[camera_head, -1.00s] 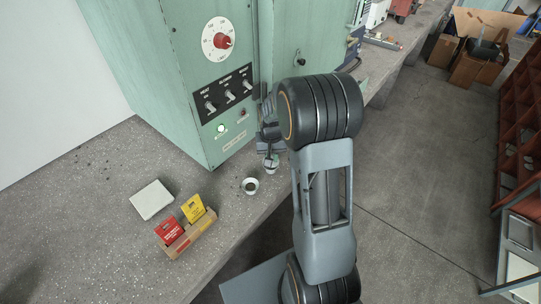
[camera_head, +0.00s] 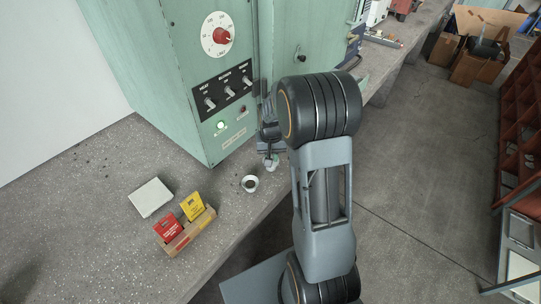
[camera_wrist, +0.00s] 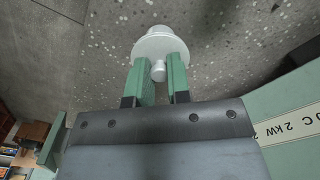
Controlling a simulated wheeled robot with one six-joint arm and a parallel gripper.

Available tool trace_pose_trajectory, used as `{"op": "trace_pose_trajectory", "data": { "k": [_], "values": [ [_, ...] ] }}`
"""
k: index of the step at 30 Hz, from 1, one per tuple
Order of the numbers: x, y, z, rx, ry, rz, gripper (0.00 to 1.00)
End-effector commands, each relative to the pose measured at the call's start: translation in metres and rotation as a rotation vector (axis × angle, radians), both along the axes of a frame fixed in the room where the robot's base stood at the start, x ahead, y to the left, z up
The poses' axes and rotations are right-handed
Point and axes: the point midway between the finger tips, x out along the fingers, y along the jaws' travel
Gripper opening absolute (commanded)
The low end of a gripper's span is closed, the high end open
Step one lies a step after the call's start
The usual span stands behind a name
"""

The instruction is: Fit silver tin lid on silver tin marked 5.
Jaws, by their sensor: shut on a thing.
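The silver tin lid (camera_wrist: 160,47) is a pale grey disc with a small knob (camera_wrist: 158,71) in the wrist view. My gripper (camera_wrist: 158,80) has its two green fingers on either side of the knob, shut on the lid. A pale tin (camera_wrist: 154,30) shows just beyond the lid, mostly hidden by it; I cannot tell whether the lid is seated on it or just above. In the head view, my gripper (camera_head: 268,148) is over this small tin (camera_head: 271,164) near the bench edge, partly behind my arm. No number is readable.
Farther left are a white square block (camera_head: 151,198) and a cardboard box (camera_head: 188,235) with red and yellow packets. A green cabinet (camera_head: 175,70) rises close behind my gripper. The front left of the bench is clear.

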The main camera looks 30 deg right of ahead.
Motion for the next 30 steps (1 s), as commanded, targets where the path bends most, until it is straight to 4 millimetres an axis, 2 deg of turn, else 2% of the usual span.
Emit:
{"op": "trace_pose_trajectory", "data": {
  "k": [5,6,15,23,26,30],
  "values": [
    [0.000,0.000,-0.005,0.000,0.000,0.000,0.00],
    [0.000,0.000,-0.004,0.000,0.000,0.000,0.20],
    [0.000,0.000,-0.004,0.000,0.000,0.000,0.47],
    [0.000,0.000,-0.002,0.000,-0.001,0.000,0.47],
    [0.001,0.000,0.007,-0.001,-0.003,0.000,0.47],
    [0.001,0.000,0.031,-0.001,-0.006,0.000,0.47]
  ]
}}
